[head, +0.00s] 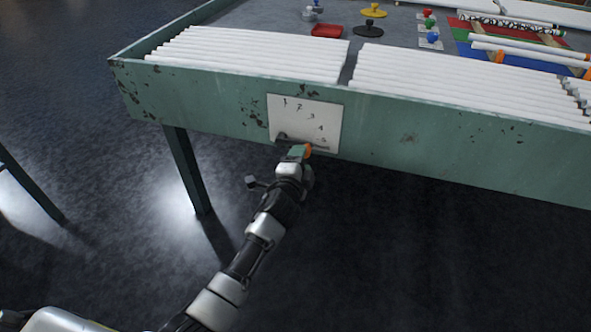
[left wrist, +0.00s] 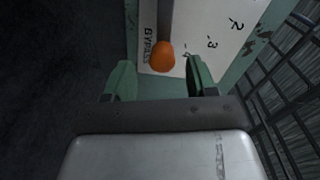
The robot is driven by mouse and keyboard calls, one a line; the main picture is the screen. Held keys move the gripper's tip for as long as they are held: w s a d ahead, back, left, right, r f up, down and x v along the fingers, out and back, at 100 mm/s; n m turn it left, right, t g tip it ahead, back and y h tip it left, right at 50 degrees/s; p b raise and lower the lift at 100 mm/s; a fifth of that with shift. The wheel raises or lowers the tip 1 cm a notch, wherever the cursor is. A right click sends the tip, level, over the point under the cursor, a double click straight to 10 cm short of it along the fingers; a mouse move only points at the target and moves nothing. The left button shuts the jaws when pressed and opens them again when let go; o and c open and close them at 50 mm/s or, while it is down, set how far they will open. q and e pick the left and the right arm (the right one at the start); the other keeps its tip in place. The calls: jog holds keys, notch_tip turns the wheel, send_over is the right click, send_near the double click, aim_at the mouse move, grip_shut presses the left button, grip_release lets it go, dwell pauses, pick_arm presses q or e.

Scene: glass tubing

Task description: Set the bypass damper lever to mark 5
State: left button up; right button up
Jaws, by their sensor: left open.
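The bypass damper lever is a dark bar (left wrist: 166,22) with an orange knob (left wrist: 162,57). It is mounted on a white plate (head: 290,108) with marks 1 to 5 on the table's green front side. My left gripper (head: 300,152) is open at the knob. Its green fingers (left wrist: 161,76) stand on either side, with visible gaps.
White tubes (head: 250,52) lie in rows on the green table (head: 420,135). A red tray (head: 327,31), a yellow-topped piece (head: 373,10) and coloured mats stand farther back. A table leg (head: 187,170) is left of my arm. The floor before the table looks clear.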

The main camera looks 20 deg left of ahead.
pick_arm(q)
jog(key=s+p, duration=0.1)
jog(key=s, duration=0.5)
jog(key=shift+s+a, duration=0.15)
jog(key=shift+s, duration=0.15)
pick_arm(e)
jog(key=shift+w+f, duration=0.35)
pick_arm(q)
jog(key=shift+r, duration=0.1)
